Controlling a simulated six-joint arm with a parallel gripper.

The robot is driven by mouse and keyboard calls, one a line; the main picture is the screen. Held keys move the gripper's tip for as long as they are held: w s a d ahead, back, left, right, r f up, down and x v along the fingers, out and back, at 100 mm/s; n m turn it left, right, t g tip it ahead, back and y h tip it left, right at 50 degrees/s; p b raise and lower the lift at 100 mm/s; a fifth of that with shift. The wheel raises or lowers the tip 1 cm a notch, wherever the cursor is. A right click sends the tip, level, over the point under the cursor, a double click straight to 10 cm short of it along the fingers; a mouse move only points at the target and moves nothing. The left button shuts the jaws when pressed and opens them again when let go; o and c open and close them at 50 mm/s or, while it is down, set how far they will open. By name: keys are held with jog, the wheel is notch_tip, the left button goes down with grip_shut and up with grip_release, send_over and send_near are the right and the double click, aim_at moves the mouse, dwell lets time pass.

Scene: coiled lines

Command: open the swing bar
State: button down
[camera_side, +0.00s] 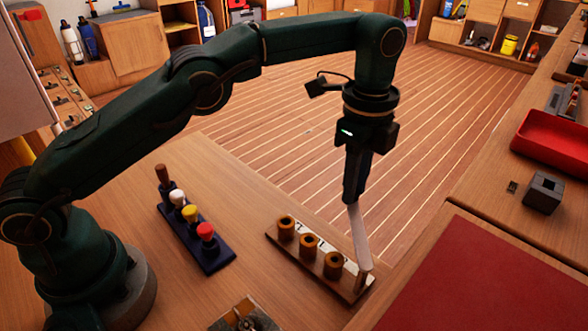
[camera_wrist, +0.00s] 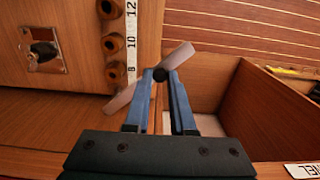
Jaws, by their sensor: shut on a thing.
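The swing bar (camera_side: 360,236) is a pale, flat strip in the side view. It runs from my gripper's tips down to a short wooden post at the right end of a rack (camera_side: 277,244). In the wrist view the bar (camera_wrist: 180,56) slants across, with a dark round knob (camera_wrist: 160,74) between my fingertips. My gripper (camera_side: 352,198) is shut on the knob; its blue fingers (camera_wrist: 160,78) show in the wrist view. The rack holds three brown ring-shaped sockets (camera_side: 309,246) beside a white numbered strip (camera_wrist: 131,42). The bar lies clear of the sockets.
A dark stand (camera_side: 216,262) with several coloured-top pegs is left of the rack. A metal plate with a fitting (camera_side: 243,317) lies at the front edge. A red mat (camera_side: 470,285), a dark box (camera_side: 544,193) and a red tray (camera_side: 556,142) are to the right.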

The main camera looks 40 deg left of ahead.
jog(key=shift+d+r, duration=0.1)
dwell(0.3)
jog(key=c, duration=0.8)
grip_release()
jog(key=shift+o, duration=0.2)
jog(key=shift+s, duration=0.1)
